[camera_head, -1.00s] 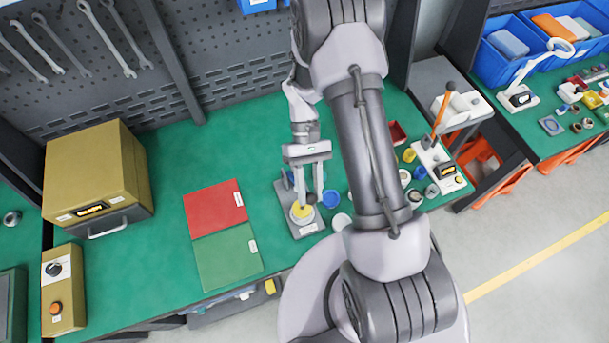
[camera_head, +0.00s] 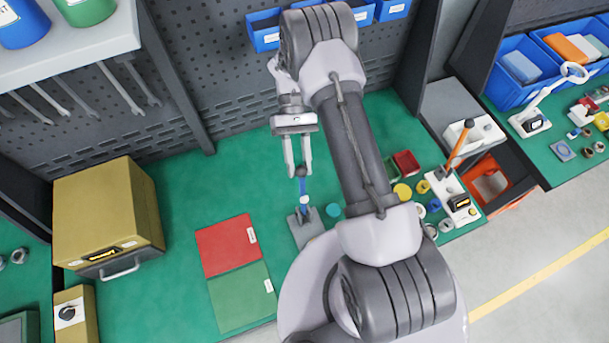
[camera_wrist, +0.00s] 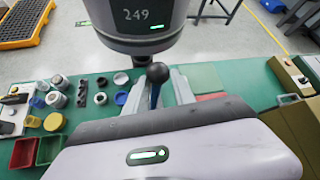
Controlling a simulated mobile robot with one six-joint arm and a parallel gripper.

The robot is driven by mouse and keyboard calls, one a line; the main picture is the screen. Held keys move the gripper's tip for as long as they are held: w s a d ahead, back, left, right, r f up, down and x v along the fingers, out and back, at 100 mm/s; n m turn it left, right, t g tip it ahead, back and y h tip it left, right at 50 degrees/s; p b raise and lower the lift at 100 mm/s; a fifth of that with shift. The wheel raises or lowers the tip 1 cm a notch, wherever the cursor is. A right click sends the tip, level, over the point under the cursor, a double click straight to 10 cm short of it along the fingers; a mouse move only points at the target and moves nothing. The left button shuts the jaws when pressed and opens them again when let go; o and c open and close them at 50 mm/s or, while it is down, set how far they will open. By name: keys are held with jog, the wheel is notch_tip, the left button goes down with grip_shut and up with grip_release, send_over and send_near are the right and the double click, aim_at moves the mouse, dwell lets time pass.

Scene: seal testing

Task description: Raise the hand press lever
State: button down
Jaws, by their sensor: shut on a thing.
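The hand press has a grey base (camera_head: 307,226) on the green bench, right of the red and green sheets. Its blue lever (camera_head: 303,187) stands nearly upright with a dark round knob (camera_head: 301,171) at the top. My gripper (camera_head: 299,173) is above the base, its two fingers shut around the knob end. In the wrist view the dark knob (camera_wrist: 157,73) and blue lever (camera_wrist: 155,97) show between the fingers. The press's lower parts are hidden in the wrist view.
A red sheet (camera_head: 228,245) and a green sheet (camera_head: 240,297) lie left of the press. A mustard box (camera_head: 108,205) stands farther left. Small parts and an orange-handled device (camera_head: 461,146) are at right. My arm covers the bench just right of the press.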

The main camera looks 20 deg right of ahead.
jog(key=shift+w+d+f, duration=0.1)
jog(key=shift+w+f, duration=0.15)
jog(key=shift+w, duration=0.55)
jog(key=shift+w+f, duration=0.2)
jog(key=shift+w, duration=0.55)
jog(key=c, duration=1.2)
grip_release()
jog(key=shift+d, duration=0.1)
jog(key=shift+o, duration=0.7)
jog(key=shift+d, duration=0.15)
jog(key=shift+a+r, duration=0.1)
jog(key=shift+a, duration=0.1)
jog(key=s+r+b, duration=0.1)
jog(key=s+r, duration=0.1)
jog(key=s, duration=0.6)
jog(key=s+r+b, duration=0.1)
jog(key=s+r, duration=0.2)
jog(key=s, duration=0.5)
